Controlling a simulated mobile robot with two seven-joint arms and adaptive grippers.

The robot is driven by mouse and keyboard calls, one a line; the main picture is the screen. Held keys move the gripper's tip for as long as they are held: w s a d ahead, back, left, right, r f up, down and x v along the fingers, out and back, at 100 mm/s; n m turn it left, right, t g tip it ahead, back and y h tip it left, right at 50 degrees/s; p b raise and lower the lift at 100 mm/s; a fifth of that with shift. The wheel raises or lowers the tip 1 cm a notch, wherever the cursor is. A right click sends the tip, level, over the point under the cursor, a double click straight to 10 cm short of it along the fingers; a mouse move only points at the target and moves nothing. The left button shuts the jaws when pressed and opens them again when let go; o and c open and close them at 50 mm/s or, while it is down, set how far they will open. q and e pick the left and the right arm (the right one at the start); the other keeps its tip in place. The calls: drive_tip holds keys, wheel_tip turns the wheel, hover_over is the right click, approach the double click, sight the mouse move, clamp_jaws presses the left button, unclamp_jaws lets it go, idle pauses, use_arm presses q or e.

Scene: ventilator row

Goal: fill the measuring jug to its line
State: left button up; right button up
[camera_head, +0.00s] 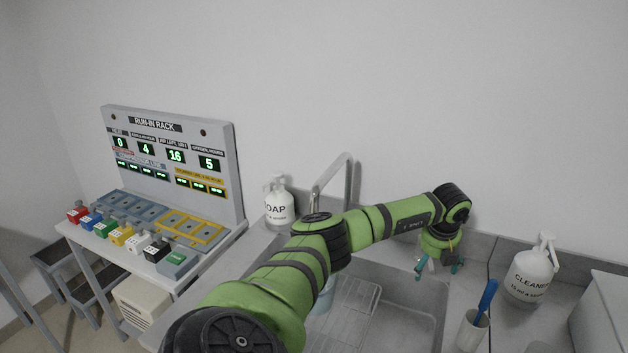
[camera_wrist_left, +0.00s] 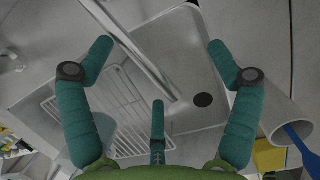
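A pale bluish vessel (camera_head: 325,297) stands by the sink's rack in the head view. My left arm hides most of it, and I cannot tell whether it is the measuring jug or see any line or water level. The metal tap (camera_head: 346,188) rises at the back of the sink, partly behind my arm; its spout (camera_wrist_left: 132,50) also shows in the left wrist view. My left gripper (camera_head: 438,266) hangs over the back right of the sink, fingers down. In the left wrist view its teal fingers (camera_wrist_left: 160,60) are spread wide with nothing between them. My right gripper is out of view.
The sink basin (camera_head: 412,312) holds a wire rack (camera_head: 350,315). A soap bottle (camera_head: 279,205) stands left of the tap. A cleaner bottle (camera_head: 530,275) and a cup (camera_head: 470,333) with a blue brush (camera_head: 487,297) stand right. A run-in rack panel (camera_head: 180,190) is far left.

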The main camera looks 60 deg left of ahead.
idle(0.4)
use_arm(q)
drive_tip(key=shift+s+a+p, duration=0.3)
drive_tip(key=shift+s+a, duration=1.35)
drive_tip(key=shift+a, duration=0.3)
drive_tip(key=shift+s+a, duration=0.4)
drive_tip(key=shift+a, duration=0.1)
drive_tip(key=shift+s, duration=0.1)
wheel_tip(320, 180, up, 8)
drive_tip(key=p, duration=0.6)
drive_tip(key=shift+w+d, duration=0.3)
